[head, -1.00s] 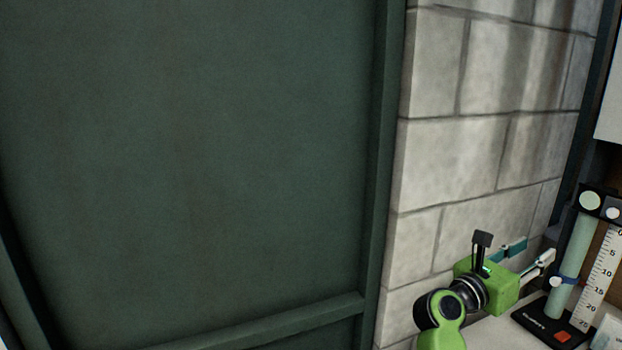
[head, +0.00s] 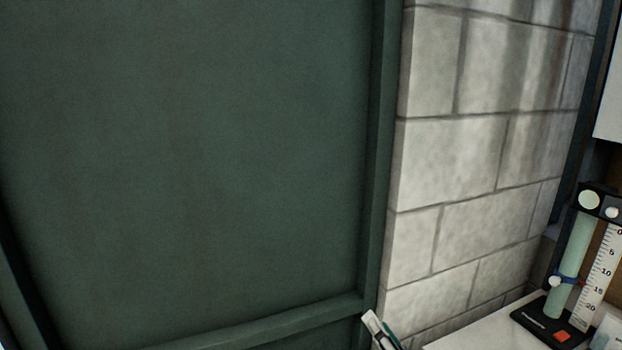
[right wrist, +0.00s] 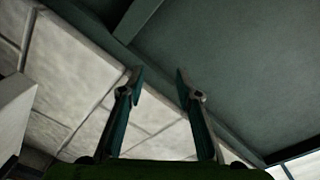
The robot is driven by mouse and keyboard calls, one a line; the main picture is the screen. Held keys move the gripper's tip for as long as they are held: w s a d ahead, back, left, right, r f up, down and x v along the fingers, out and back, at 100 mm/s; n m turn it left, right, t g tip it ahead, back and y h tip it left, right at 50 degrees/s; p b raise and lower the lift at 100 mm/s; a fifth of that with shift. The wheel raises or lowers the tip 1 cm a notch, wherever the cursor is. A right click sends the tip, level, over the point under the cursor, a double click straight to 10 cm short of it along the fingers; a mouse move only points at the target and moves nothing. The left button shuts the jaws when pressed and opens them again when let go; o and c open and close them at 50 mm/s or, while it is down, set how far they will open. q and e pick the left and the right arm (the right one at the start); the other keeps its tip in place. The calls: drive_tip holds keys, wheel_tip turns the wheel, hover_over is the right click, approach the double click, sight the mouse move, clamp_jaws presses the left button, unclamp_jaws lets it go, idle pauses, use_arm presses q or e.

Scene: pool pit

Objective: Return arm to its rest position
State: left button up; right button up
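My right gripper (right wrist: 157,85) shows in the right wrist view with its two fingers apart and nothing between them. Past the fingers are the block wall and the dark green panel. In the head view only a small part of my right gripper (head: 380,330) shows, at the bottom edge in front of the corner of the panel and the wall. The rest of my right arm is out of the head view. My left gripper is not in view.
A dark green panel (head: 190,160) fills the left of the head view, beside a pale block wall (head: 450,160). At lower right, a white surface (head: 480,335) bears a gauge stand (head: 568,265) with a numbered scale and a pale green tube.

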drive_tip(key=s+f+n+g+h, duration=0.2)
drive_tip(key=s+f+n+g, duration=0.45)
drive_tip(key=s+f, duration=0.7)
drive_tip(key=s+d+f+n+g+h, duration=0.1)
drive_tip(key=s+d+f+g, duration=0.15)
drive_tip(key=s, duration=0.25)
drive_tip(key=s+d+f+g+h, duration=0.2)
drive_tip(key=s+f, duration=0.2)
drive_tip(key=s, duration=0.1)
drive_tip(key=s+d+f+n+g+h, duration=0.1)
drive_tip(key=s+d+f+g, duration=0.2)
drive_tip(key=s+f, duration=0.35)
drive_tip(key=f, duration=1.1)
drive_tip(key=s+f, duration=0.2)
drive_tip(key=f, duration=1.2)
drive_tip(key=s+d+f+g, duration=0.2)
drive_tip(key=s+f, duration=1.2)
drive_tip(key=s, duration=0.1)
drive_tip(key=shift+s+d, duration=0.35)
